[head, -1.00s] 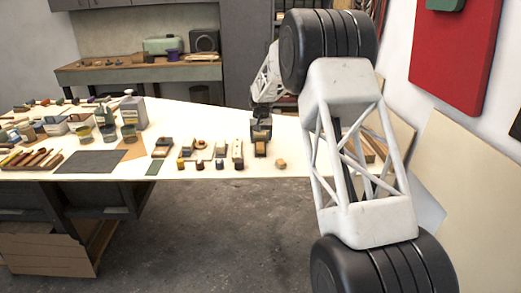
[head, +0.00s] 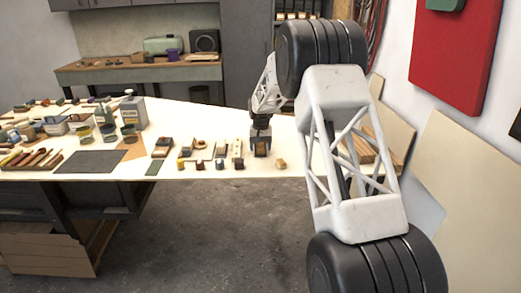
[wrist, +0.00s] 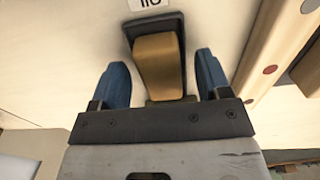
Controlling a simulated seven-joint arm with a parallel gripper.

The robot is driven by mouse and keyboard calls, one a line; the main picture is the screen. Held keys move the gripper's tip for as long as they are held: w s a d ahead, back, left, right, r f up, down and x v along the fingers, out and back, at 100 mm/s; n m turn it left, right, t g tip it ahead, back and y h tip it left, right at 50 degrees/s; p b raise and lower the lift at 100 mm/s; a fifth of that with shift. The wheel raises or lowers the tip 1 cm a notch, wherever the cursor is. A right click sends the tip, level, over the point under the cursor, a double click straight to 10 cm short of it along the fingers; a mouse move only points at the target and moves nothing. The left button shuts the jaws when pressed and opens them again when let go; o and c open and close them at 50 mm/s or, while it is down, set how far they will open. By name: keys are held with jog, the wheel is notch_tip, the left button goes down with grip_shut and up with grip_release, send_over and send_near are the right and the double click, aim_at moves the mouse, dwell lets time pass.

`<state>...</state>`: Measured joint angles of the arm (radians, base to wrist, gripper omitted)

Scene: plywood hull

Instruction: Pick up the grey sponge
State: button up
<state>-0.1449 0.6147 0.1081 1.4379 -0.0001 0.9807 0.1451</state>
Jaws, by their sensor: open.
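My gripper (head: 261,139) is over the front part of the white table, pointing down. In the wrist view its two blue fingers (wrist: 161,70) are open, one on each side of a tan-brown block (wrist: 156,62), with gaps to both. The block sits against a dark grey piece (wrist: 154,22), which shows around its far end and sides. In the head view this block (head: 260,152) is small and partly covered by the fingers. I cannot tell for certain which piece is the grey sponge.
A small tan block (head: 281,163) lies just right of my gripper. Several small blocks and holders stand in a row to the left, the nearest being a holder (head: 238,148). A white label (wrist: 148,4) lies beyond the dark piece. Wooden strips (wrist: 275,60) lie right.

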aim_at(261, 146)
dwell(0.4)
jog(key=c, duration=1)
jog(key=shift+r, duration=0.15)
jog(key=shift+r, duration=1.35)
jog(key=shift+s+r, duration=0.15)
jog(key=shift+r, duration=0.2)
jog(key=s, duration=0.5)
jog(key=s+d+r, duration=0.1)
jog(key=s, duration=0.4)
jog(key=s+d, duration=0.1)
jog(key=s, duration=0.4)
jog(key=shift+s+d+r, duration=0.15)
jog(key=shift+s+r, duration=0.05)
jog(key=shift+s, duration=0.1)
